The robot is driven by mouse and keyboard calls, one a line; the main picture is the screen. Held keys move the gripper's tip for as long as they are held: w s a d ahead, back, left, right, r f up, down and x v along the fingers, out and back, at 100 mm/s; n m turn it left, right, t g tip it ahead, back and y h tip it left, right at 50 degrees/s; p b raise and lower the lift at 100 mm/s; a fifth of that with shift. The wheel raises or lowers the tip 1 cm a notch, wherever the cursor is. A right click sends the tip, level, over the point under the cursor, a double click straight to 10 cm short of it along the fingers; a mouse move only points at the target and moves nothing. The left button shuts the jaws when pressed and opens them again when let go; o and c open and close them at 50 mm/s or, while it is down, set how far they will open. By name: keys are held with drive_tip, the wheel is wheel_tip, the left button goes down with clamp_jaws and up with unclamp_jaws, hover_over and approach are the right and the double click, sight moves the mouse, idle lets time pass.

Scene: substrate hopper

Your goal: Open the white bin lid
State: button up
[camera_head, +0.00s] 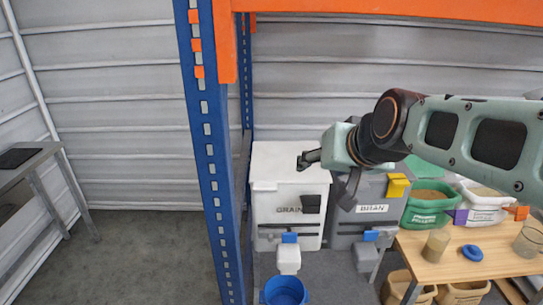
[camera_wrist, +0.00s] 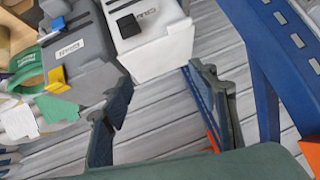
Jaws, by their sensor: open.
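The white bin (camera_head: 285,225) labelled GRAIN stands on the floor against the back wall, and its lid (camera_head: 283,162) looks shut. A black tab (camera_head: 311,203) sits at the front right of the lid; it also shows in the wrist view (camera_wrist: 128,25). The white bin (camera_wrist: 160,45) is at the top of the wrist view, beyond my fingertips. My gripper (camera_head: 326,177) is open and empty, in front of the lid's right side in the head view. In the wrist view my gripper (camera_wrist: 158,82) has its two fingers spread apart, with wall between them.
A grey bin (camera_head: 345,222) labelled BRAN, with a yellow tab (camera_head: 397,186), stands right beside the white bin. A blue rack post (camera_head: 212,150) rises to the left. A wooden table (camera_head: 470,255) with tubs is at right. A blue bucket (camera_head: 284,292) is in front.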

drive_tip(key=o, duration=0.5)
drive_tip(key=w+t+b, duration=0.1)
drive_tip(key=w, duration=0.3)
drive_tip(key=w+a+f+t+b, duration=0.1)
drive_tip(key=w+b, duration=0.1)
drive_tip(key=w, duration=0.3)
drive_tip(key=w+t+b, duration=0.1)
drive_tip(key=w, duration=0.4)
drive_tip(key=shift+a+f+m, duration=0.3)
drive_tip(key=shift+a+f, duration=0.05)
drive_tip(key=n+t+h+b, duration=0.1)
drive_tip(key=t+h+b, duration=0.1)
drive_tip(key=t+b, duration=0.5)
approach(265, 190)
drive_tip(key=r+g+b, duration=0.1)
drive_tip(key=w, duration=1.1)
drive_tip(key=shift+w+r, duration=0.1)
drive_tip(key=shift+w, duration=0.15)
